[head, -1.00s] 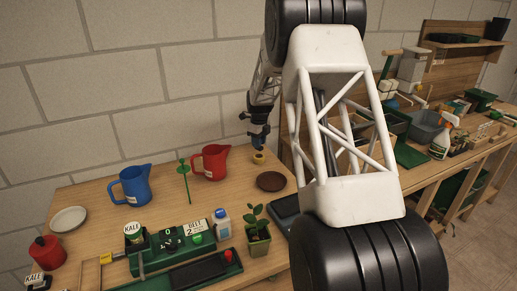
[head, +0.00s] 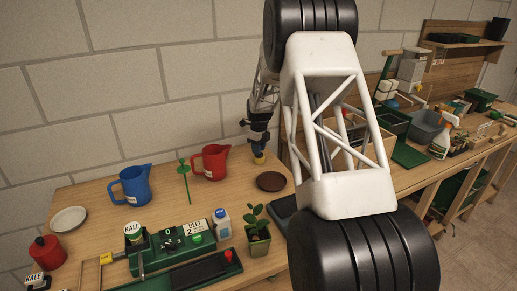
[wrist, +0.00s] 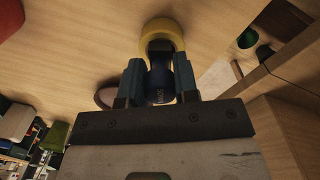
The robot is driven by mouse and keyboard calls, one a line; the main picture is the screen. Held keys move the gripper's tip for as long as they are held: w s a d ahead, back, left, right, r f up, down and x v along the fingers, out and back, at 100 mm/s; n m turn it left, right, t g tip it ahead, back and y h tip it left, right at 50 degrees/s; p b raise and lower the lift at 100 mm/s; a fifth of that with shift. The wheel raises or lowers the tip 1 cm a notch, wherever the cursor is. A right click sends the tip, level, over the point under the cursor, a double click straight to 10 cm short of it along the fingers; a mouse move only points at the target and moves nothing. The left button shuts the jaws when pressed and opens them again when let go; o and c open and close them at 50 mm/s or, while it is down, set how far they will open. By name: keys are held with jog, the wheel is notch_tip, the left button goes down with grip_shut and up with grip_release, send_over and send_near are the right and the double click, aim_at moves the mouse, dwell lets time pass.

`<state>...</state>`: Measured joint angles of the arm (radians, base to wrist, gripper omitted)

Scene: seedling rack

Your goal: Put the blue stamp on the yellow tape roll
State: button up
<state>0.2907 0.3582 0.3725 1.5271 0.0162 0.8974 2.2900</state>
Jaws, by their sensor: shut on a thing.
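The yellow tape roll (head: 259,160) lies on the table to the right of the red jug. It also shows in the wrist view (wrist: 164,29) just beyond my fingertips. My gripper (head: 258,149) is low, right above the roll. In the wrist view my gripper (wrist: 160,85) is shut on the dark blue stamp (wrist: 185,75), which sits between the two fingers. The stamp's far end overlaps the roll in that view. I cannot tell whether it touches the roll. In the head view the stamp is hidden by the gripper.
The red jug (head: 211,162) stands close on the left and a brown saucer (head: 271,181) lies in front to the right. The wall is close behind.

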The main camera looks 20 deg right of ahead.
jog(key=shift+f, duration=0.1)
jog(key=o, duration=0.9)
notch_tip(320, 180, up, 12)
jog(key=shift+d+r, duration=0.1)
jog(key=shift+r, duration=0.05)
dwell(0.4)
dwell(0.7)
